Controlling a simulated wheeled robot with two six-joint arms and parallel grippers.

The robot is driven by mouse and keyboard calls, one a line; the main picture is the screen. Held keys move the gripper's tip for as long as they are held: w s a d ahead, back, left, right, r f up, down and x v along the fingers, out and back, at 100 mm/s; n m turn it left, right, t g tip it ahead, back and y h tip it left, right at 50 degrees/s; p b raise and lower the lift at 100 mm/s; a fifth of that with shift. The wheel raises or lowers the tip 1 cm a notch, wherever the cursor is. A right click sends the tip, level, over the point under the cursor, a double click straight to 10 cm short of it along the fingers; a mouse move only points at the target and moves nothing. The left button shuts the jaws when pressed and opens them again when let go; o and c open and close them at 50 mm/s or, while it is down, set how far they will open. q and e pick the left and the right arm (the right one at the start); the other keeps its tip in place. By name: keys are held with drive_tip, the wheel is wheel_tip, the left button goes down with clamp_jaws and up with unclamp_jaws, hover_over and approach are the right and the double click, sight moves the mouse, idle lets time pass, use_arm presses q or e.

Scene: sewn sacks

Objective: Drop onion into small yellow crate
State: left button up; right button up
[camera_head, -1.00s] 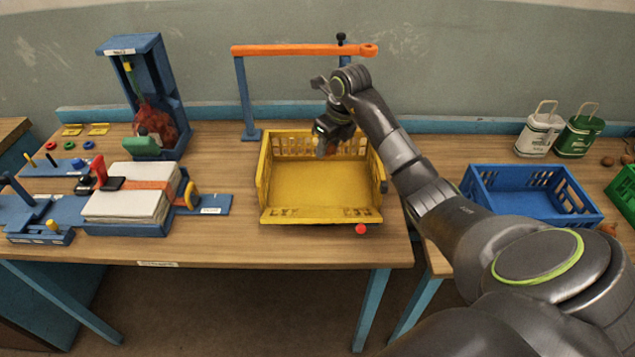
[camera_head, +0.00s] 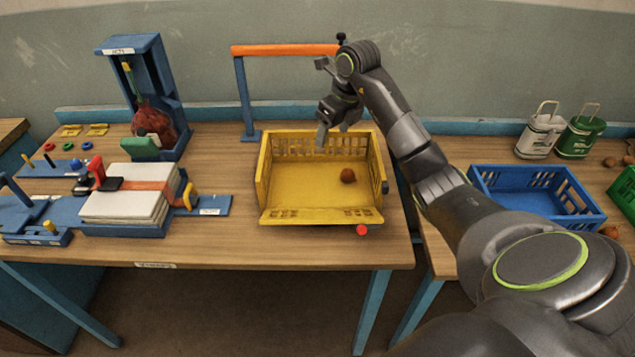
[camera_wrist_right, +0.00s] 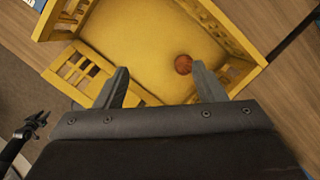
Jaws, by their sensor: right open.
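The small yellow crate (camera_head: 318,185) stands on the wooden table in the head view, its front side low. A brown onion (camera_head: 348,175) lies on its floor, toward the right side. In the right wrist view the onion (camera_wrist_right: 183,64) rests on the yellow crate floor (camera_wrist_right: 140,45), close to one slatted wall. My right gripper (camera_head: 328,135) is above the back part of the crate, open and empty, apart from the onion. Its two fingers (camera_wrist_right: 160,88) stand wide apart in the wrist view. My left gripper is not in the head view.
An orange bar (camera_head: 290,50) on a blue post stands behind the crate. A blue crate (camera_head: 535,195) and two cans (camera_head: 575,135) are at the right. A blue rack (camera_head: 150,95) and a stack of white sacks (camera_head: 130,195) are at the left. A red ball (camera_head: 361,230) is at the table's front edge.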

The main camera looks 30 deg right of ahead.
drive_tip(key=p+v, duration=0.9)
drive_tip(key=v, duration=0.3)
drive_tip(key=shift+r, duration=0.2)
